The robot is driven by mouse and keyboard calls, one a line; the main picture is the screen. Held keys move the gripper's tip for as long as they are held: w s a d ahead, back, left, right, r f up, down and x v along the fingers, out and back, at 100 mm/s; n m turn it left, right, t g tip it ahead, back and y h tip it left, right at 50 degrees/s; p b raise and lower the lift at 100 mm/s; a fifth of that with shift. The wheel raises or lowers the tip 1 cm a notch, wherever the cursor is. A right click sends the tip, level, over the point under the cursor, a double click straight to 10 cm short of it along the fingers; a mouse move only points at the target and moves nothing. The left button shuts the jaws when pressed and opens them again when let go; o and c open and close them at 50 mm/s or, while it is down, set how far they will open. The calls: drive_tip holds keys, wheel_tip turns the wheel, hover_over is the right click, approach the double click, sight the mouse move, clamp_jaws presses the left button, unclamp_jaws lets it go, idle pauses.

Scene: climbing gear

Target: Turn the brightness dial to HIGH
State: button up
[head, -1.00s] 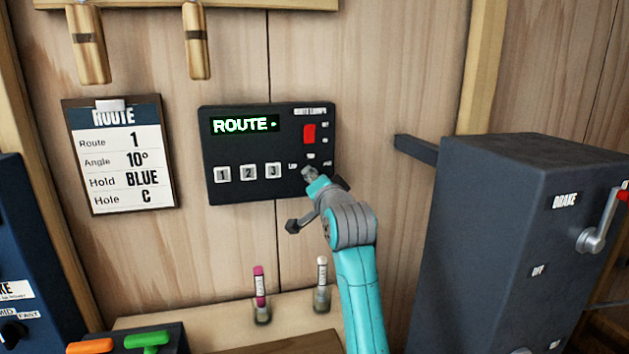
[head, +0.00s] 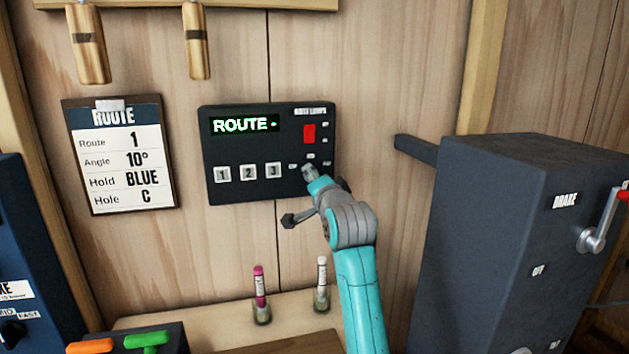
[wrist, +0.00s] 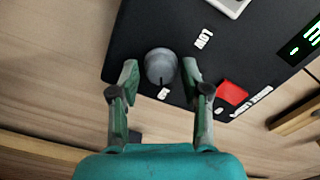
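The brightness dial (wrist: 161,66) is a round grey knob on the dark control panel (head: 240,190). In the wrist view it sits between the two fingers of my gripper (wrist: 160,74), with a narrow gap on each side. A short dark mark on its rim faces the small white label (wrist: 163,94) below it. A LOW label (wrist: 204,38) is up and right of it. No HIGH label is readable in the wrist view. In the head view my gripper (head: 311,172) is at the panel's lower right and largely hides the dial.
The panel also has a red switch (head: 309,133), a lit ROUTE display (head: 244,125) and numbered buttons (head: 248,173). A route card (head: 120,155) hangs to the left. Two markers (head: 260,285) stand below. A dark brake box (head: 500,240) stands to the right.

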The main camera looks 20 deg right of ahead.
idle(0.3)
drive_tip(key=s, duration=1.2)
drive_tip(key=shift+s, duration=0.1)
